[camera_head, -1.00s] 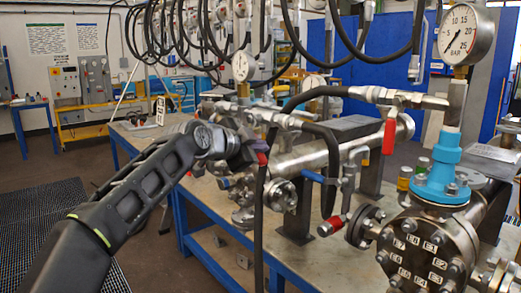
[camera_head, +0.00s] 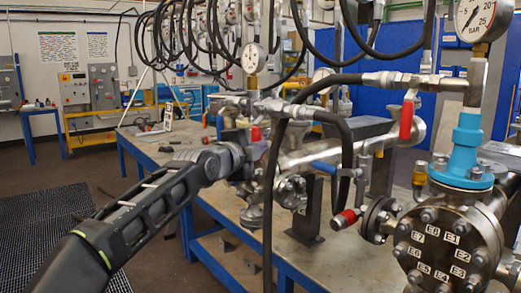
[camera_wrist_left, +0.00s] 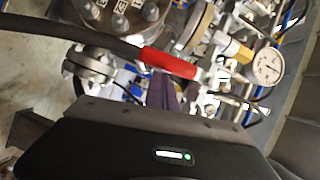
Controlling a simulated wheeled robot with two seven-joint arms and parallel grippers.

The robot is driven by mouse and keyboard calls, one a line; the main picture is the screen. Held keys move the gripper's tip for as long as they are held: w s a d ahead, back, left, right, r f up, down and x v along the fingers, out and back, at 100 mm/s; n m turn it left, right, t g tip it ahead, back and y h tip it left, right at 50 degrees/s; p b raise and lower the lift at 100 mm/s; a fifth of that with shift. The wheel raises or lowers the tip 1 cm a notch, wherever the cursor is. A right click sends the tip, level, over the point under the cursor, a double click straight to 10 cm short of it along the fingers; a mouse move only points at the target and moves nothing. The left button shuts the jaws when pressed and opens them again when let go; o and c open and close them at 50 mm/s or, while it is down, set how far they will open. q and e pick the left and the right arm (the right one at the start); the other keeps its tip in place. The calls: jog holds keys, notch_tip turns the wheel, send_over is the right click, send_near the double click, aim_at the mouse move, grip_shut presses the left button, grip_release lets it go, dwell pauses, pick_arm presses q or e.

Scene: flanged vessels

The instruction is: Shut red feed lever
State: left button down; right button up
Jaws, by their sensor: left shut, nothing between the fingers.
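A red lever (camera_head: 256,133) stands among the valves at the left end of the bench pipework. My left gripper (camera_head: 257,152) is shut and empty just below it, close to a black hose. In the left wrist view a red handle (camera_wrist_left: 168,62) crosses just beyond the dark fingers (camera_wrist_left: 164,94); I cannot tell whether they touch it. Another red lever (camera_head: 406,120) hangs down from the pipe further right. Which one is the feed lever is not labelled legibly. My right gripper is not in view.
A black hose (camera_head: 270,210) hangs close beside the left gripper. A blue-handled valve (camera_head: 324,167), a red-capped fitting (camera_head: 345,218) and a large flanged vessel (camera_head: 440,245) stand to the right. The bench (camera_head: 150,153) has some clear top at its left end.

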pick_arm(q)
jog(key=shift+s+a, duration=0.1)
dwell(0.3)
jog(key=b+v, duration=0.1)
jog(key=v, duration=0.6)
jog(key=shift+s, duration=0.25)
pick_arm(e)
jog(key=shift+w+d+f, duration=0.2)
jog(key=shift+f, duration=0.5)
pick_arm(q)
jog(key=shift+a, duration=0.1)
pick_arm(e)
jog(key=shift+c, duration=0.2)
